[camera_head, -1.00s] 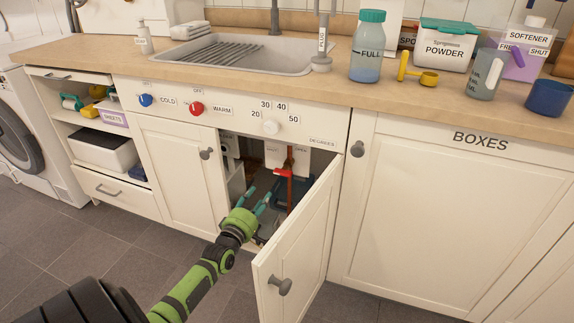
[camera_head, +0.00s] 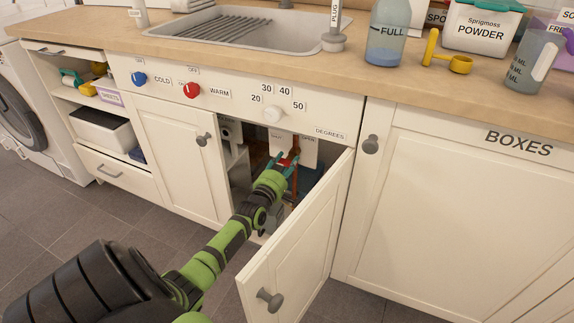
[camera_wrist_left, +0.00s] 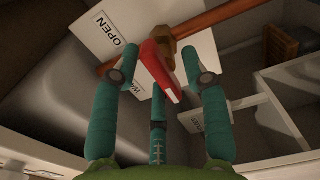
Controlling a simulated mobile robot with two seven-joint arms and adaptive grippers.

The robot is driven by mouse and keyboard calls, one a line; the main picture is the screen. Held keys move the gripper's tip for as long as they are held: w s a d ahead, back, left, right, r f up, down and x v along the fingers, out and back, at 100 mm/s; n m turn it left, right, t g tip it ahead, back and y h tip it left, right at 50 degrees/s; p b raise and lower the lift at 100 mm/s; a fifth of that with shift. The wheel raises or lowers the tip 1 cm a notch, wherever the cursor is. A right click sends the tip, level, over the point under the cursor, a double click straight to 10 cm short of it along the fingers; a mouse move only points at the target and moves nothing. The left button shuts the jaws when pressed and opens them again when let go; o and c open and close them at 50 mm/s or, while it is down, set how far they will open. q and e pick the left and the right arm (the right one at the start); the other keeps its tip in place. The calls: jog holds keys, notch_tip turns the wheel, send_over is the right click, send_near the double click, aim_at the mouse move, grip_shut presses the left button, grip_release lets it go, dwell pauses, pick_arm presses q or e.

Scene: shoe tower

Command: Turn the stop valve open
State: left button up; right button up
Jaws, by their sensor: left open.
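The stop valve's red handle (camera_wrist_left: 156,68) shows in the left wrist view, on a brass fitting (camera_wrist_left: 165,42) of a copper pipe (camera_wrist_left: 199,22). In the head view the red handle (camera_head: 285,161) is small, inside the open cabinet under the sink. My left gripper (camera_head: 281,160) reaches into the cabinet. Its teal fingers (camera_wrist_left: 157,78) are open on either side of the handle, with a third finger below; whether they touch it I cannot tell. A white label reading OPEN (camera_wrist_left: 117,34) is behind the pipe at left. My right gripper is not in view.
The right cabinet door (camera_head: 297,243) stands open beside my left arm; the left door (camera_head: 183,160) is closed. White panels and a shelf crowd the cabinet interior. The counter (camera_head: 235,58) with the sink (camera_head: 240,30) is above.

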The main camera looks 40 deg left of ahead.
pick_arm(q)
jog(key=shift+w+a, duration=0.15)
jog(key=shift+w, duration=0.15)
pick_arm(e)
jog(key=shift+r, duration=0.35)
pick_arm(q)
grip_shut()
jog(key=shift+r, duration=0.1)
